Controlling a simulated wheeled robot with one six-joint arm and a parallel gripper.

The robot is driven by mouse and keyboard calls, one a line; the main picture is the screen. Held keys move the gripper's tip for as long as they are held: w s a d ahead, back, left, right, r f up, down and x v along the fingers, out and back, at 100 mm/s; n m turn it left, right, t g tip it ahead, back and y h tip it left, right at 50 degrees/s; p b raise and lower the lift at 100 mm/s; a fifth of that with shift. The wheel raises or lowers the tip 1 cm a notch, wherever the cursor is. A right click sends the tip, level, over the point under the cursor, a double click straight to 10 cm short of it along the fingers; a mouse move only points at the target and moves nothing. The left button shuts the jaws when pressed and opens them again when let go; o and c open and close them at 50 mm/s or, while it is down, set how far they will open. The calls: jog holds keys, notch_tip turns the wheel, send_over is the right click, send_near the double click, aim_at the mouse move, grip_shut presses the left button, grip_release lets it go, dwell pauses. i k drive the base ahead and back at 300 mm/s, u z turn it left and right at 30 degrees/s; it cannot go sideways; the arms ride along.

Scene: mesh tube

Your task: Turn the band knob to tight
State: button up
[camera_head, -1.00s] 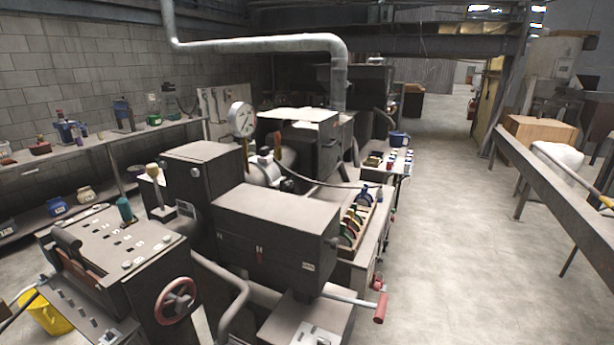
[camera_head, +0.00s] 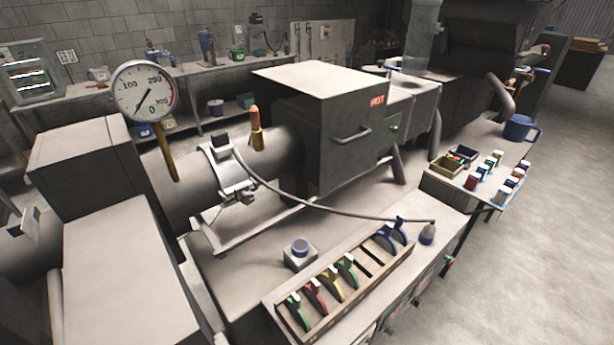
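A bright metal band (camera_head: 208,176) goes around the grey barrel (camera_head: 171,193), in the left middle of the head view. A small clamp-like fitting (camera_head: 239,193) sits low on the band's near side; whether it is the band knob, and its setting, is too small to tell. A dark block (camera_head: 221,146) sits on top of the band, and a cable runs from near it to the right. A small box with a round blue top (camera_head: 300,248) stands on the bench in front; I cannot tell what it is. My gripper is not in view.
A gauge (camera_head: 143,90) stands left of the band, and an orange-handled piece (camera_head: 256,128) rises behind it. A box marked HOT (camera_head: 345,135) is to the right. A rack (camera_head: 345,290) of coloured clips lies in front. Open floor is at far right.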

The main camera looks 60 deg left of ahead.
aim_at(247, 198)
jog(key=i, duration=0.5)
jog(key=u, duration=4.1)
jog(key=i, duration=0.5)
